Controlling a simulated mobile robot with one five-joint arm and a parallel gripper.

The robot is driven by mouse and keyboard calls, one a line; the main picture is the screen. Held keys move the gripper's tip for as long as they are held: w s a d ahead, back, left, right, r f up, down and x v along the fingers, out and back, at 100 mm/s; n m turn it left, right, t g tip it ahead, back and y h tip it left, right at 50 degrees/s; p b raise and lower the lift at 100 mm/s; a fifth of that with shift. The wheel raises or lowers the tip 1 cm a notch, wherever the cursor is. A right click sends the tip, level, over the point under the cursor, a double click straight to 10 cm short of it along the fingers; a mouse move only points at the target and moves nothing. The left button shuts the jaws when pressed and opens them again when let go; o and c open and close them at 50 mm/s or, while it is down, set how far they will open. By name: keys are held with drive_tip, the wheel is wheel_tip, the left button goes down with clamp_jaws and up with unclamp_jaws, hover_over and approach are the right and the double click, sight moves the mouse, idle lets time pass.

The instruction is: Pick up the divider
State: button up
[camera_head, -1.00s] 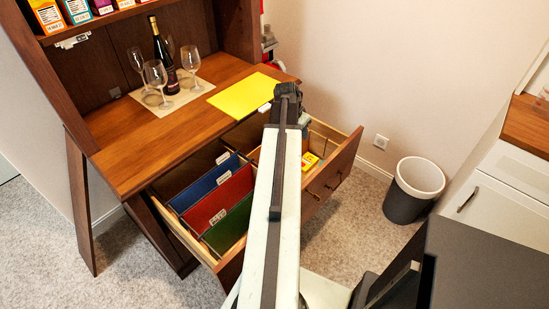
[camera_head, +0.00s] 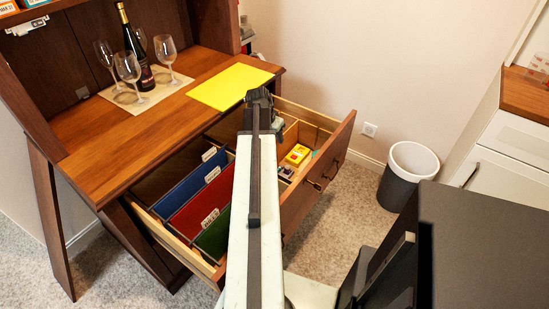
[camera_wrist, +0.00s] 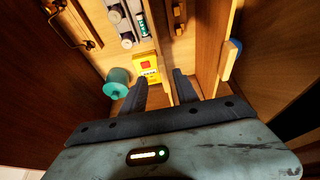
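Blue (camera_head: 187,186), red (camera_head: 203,204) and green (camera_head: 212,238) upright panels with white tabs stand in the open drawer (camera_head: 318,180), left of my arm. A flat yellow sheet (camera_head: 230,86) lies on the desktop above. I cannot tell which of these is the divider. In the wrist view, my gripper (camera_wrist: 160,80) is open and empty, pointing into the drawer's compartments. A yellow box (camera_wrist: 146,68) lies beyond its fingertips. A thin wooden partition (camera_wrist: 208,48) stands just right of the fingers. In the head view my arm hides the fingers and part of the drawer.
A bottle (camera_head: 134,50) and several wine glasses stand on a mat (camera_head: 150,98) on the desktop (camera_head: 100,135). A teal cylinder (camera_wrist: 117,80) lies left of the yellow box. A bin (camera_head: 405,180) stands on open carpet to the right. A dark surface (camera_head: 485,235) is at lower right.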

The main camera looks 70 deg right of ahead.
sight(277, 144)
drive_tip(key=b+x, duration=0.7)
drive_tip(key=x, duration=0.1)
drive_tip(key=shift+w, duration=0.35)
drive_tip(key=shift+r, duration=0.15)
clamp_jaws()
idle(1.0)
